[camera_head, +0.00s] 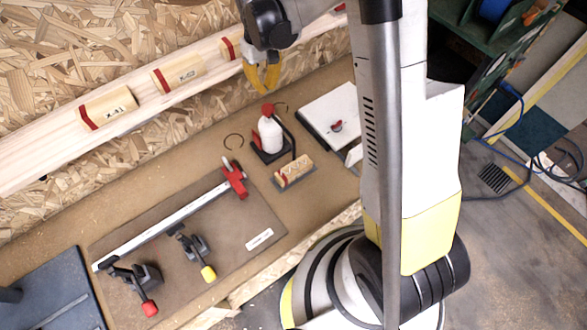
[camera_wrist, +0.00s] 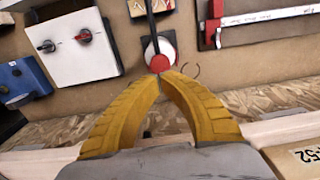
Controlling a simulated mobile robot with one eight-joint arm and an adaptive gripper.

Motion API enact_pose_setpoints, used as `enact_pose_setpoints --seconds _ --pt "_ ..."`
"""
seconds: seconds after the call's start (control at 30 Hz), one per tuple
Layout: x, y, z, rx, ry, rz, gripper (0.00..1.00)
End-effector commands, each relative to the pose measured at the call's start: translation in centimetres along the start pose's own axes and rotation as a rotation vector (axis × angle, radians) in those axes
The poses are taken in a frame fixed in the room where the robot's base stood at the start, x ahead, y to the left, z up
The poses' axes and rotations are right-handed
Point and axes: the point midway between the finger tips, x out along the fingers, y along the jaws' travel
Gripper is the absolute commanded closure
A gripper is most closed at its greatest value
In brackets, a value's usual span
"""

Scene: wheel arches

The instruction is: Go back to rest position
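My gripper (camera_head: 264,90) hangs over the back of the bench, above and behind a white bottle with a red cap (camera_head: 270,135). Its two yellow fingers curve together, and their tips meet in the wrist view (camera_wrist: 160,78). I see nothing held between them. The red-capped bottle (camera_wrist: 160,52) shows just beyond the fingertips in the wrist view, standing in a dark holder, and looks apart from them. My arm rises at the top of the head view, beside my white and yellow column.
Labelled wooden blocks (camera_head: 108,107) sit along a pale wooden rail (camera_head: 40,150). On the brown bench stand a white box with a switch (camera_head: 330,115), a small wooden block (camera_head: 294,170), and a board with a ruler and clamps (camera_head: 240,222). Cables (camera_head: 560,160) lie on the floor at right.

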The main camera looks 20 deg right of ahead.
Motion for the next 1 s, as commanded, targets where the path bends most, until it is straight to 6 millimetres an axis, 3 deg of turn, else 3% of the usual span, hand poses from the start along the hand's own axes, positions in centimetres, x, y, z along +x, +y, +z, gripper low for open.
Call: enact_pose_setpoints --seconds 0.33,0.47,0.77,1.0 --pt "0.0 0.0 0.1 0.001 0.004 0.001 1.00" --pt "-0.1 -0.2 1.1 0.012 0.036 0.007 1.00" --pt "-0.4 -1.4 7.0 0.070 0.220 0.036 1.00" --pt "2.0 -2.5 12.8 0.120 0.381 0.052 1.00"
